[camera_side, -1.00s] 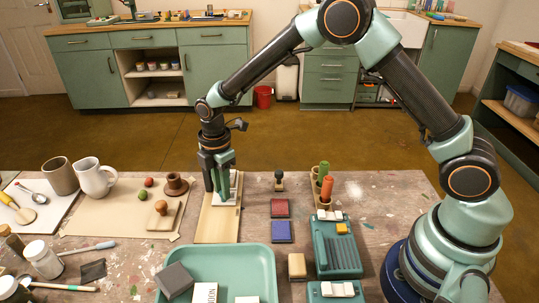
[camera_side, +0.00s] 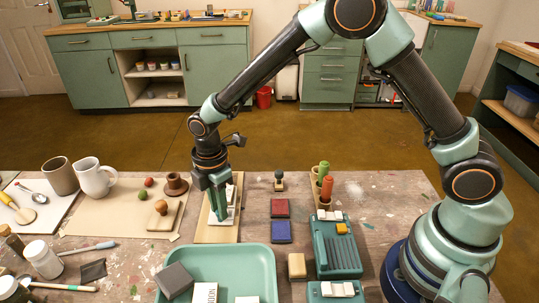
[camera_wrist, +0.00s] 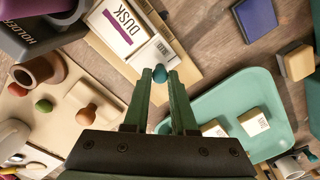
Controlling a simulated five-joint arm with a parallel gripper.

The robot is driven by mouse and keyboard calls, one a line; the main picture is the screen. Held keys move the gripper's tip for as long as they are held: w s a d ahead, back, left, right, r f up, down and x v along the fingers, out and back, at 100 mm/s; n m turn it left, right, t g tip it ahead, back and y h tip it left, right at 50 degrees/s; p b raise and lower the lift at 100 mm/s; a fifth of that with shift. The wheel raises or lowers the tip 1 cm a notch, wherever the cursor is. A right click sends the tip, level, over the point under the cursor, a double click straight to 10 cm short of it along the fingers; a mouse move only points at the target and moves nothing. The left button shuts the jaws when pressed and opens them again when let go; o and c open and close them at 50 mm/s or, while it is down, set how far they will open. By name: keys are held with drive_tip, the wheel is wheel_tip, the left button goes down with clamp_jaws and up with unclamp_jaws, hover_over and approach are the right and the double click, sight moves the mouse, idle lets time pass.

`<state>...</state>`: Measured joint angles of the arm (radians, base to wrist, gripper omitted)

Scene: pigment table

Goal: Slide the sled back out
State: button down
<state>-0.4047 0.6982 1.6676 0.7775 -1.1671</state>
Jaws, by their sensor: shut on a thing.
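The sled (camera_side: 233,212) is a pale, near-white slab on a light wooden board (camera_side: 208,234) in the side view. My gripper (camera_side: 221,215) reaches down over it and partly hides it. In the wrist view, my gripper (camera_wrist: 161,78) is shut on a small teal knob (camera_wrist: 160,72) at its fingertips. The sled's pale block (camera_wrist: 154,56) lies just beyond the knob, with a pale plate marked DUSK (camera_wrist: 122,24) farther along. How the knob joins the sled is hidden.
A green tray (camera_side: 268,262) stands at the board's near end. Red (camera_side: 280,208) and blue (camera_side: 281,232) pads lie to the right. A wooden stamp (camera_side: 161,207) and brown pot (camera_side: 176,184) stand left. A dark block marked HOLDER (camera_wrist: 35,38) is at the wrist view's upper left.

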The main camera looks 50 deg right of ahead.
drive_tip(key=s+a, duration=0.3)
drive_tip(key=shift+s+a, duration=0.15)
drive_tip(key=c, duration=0.7)
unclamp_jaws()
drive_tip(key=shift+c, duration=0.2)
drive_tip(key=shift+r, duration=0.1)
drive_tip(key=shift+r, duration=0.35)
wheel_tip(320, 180, up, 11)
drive_tip(key=shift+r, duration=0.15)
